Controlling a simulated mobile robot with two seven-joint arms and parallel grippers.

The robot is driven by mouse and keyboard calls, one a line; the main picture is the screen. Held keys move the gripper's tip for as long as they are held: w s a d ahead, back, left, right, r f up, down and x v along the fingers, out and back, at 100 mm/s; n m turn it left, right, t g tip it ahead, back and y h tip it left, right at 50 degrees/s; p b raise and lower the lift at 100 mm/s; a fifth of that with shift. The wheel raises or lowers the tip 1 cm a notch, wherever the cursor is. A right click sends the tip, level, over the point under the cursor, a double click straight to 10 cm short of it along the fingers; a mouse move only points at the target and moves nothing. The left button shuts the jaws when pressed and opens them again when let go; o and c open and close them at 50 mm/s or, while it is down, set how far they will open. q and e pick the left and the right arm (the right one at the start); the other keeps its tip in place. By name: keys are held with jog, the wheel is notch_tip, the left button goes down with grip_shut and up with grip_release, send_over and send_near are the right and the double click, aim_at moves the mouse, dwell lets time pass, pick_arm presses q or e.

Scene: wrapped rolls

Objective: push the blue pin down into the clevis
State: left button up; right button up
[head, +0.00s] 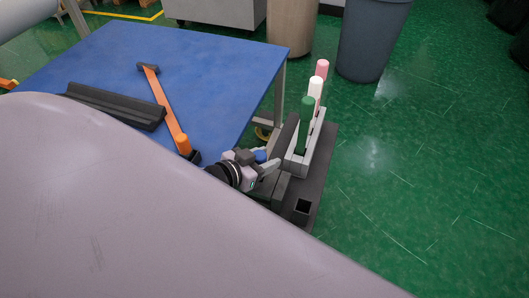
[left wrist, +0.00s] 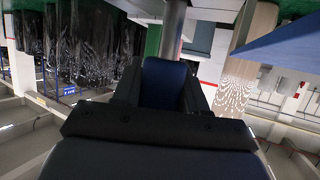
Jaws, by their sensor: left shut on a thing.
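The blue pin (head: 261,156) shows as a small blue top between the fingers of my left gripper (head: 264,166), at the front right beyond the blue table's corner. My left gripper is shut on it. In the left wrist view the pin is a dark blue block (left wrist: 164,82) between the dark fingers. Its lower part is hidden in the head view, and I cannot tell how deep it sits. Grey upright parts stand just right of the gripper; I cannot tell which of them is the clevis. My right gripper is not in view.
The blue table (head: 215,55) carries an orange bar (head: 166,108) and a black channel (head: 115,105). A grey bin (head: 372,40) stands behind.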

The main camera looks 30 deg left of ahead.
pick_arm(q)
jog(key=o, duration=1.3)
jog(key=shift+f, duration=0.1)
jog(key=shift+s, duration=0.1)
jog(key=shift+v, duration=3.5)
jog(key=s+d+f, duration=0.2)
jog(key=s+d+f+g+p, duration=0.1)
jog(key=s+d+f, duration=0.1)
jog(key=s+f, duration=0.1)
jog(key=s+d+f+g+p, duration=0.1)
jog(key=s+d+f, duration=0.1)
jog(key=f, duration=0.1)
jog(key=shift+s+d+f+y, duration=0.1)
jog(key=shift+s+d+y, duration=0.05)
jog(key=shift+d+y, duration=0.2)
